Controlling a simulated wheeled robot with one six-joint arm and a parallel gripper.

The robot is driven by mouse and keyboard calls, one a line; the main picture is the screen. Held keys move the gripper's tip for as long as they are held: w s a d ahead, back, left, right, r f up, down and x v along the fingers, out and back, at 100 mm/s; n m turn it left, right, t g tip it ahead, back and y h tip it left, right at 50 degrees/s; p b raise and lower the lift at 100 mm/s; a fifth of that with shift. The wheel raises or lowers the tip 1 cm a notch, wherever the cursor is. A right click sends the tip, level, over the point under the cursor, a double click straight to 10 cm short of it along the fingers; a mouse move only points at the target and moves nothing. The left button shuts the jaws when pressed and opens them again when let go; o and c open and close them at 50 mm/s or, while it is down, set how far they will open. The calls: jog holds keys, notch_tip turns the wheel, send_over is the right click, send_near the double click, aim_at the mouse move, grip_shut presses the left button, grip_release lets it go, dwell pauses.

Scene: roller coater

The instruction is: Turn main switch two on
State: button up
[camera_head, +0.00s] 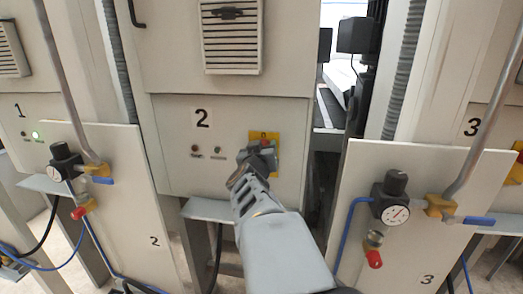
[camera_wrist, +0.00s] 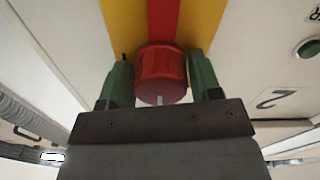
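Main switch two is a red knob on a yellow plate (camera_head: 273,137), at the right of the cabinet panel marked 2 (camera_head: 202,118). In the head view my gripper (camera_head: 262,150) is at the switch and hides most of the knob. The wrist view shows the red knob (camera_wrist: 161,72) between the two green fingers of my gripper (camera_wrist: 161,85). Both fingers appear to touch its sides, with no clear gap. A red strip runs up from the knob over the yellow plate. The knob's exact turn angle is hard to tell.
Two small indicator lamps (camera_head: 206,150) sit left of the switch, neither visibly lit. A green lamp (camera_head: 36,135) glows on panel 1. Boards with gauges (camera_head: 397,213) and pipes stand in front at left and right. A vent (camera_head: 231,37) is above panel 2.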

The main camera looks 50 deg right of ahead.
jog(key=c, duration=0.6)
jog(key=shift+m, duration=0.4)
jog(key=m+b, duration=0.1)
jog(key=m, duration=0.3)
jog(key=m+b, duration=0.1)
jog(key=m, duration=0.3)
jog(key=shift+f+m, duration=0.1)
jog(key=shift+m, duration=0.2)
jog(key=m+b, duration=0.2)
jog(key=m, duration=0.2)
jog(key=shift+s, duration=0.1)
jog(key=shift+m+b, duration=0.7)
jog(key=shift+m, duration=1.5)
